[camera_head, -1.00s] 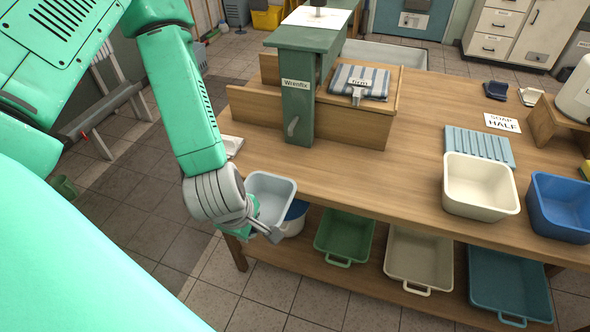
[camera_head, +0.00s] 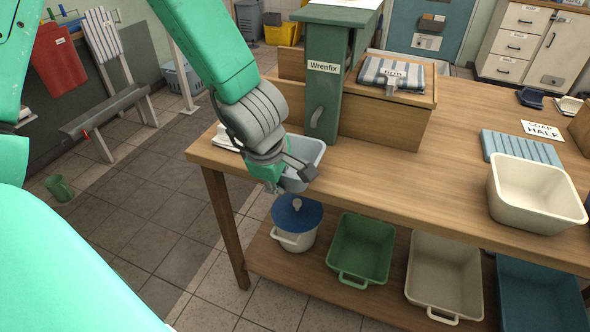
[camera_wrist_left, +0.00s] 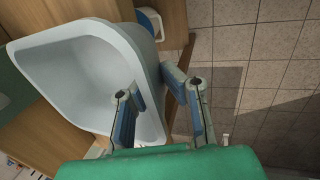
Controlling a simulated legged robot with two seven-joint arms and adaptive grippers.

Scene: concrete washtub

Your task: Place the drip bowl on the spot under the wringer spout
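The drip bowl (camera_head: 308,156), pale blue-grey with rounded corners, is at the front left edge of the wooden table, just in front of the green wringer post (camera_head: 325,75) labelled Wrenfix. My left gripper (camera_head: 288,186) is at its near left side. In the left wrist view the bowl (camera_wrist_left: 75,75) is large, its wall between my fingers (camera_wrist_left: 158,108), one inside and one outside. I cannot tell whether its base touches the tabletop. A grey lever or spout (camera_head: 317,118) is on the post's front. The spot is not visible. My right gripper is not in view.
The wooden table (camera_head: 410,170) has clear room right of the bowl. A cream tub (camera_head: 535,195) and ribbed blue board (camera_head: 530,148) stand farther right. A wooden box with striped cloth (camera_head: 390,75) adjoins the post.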

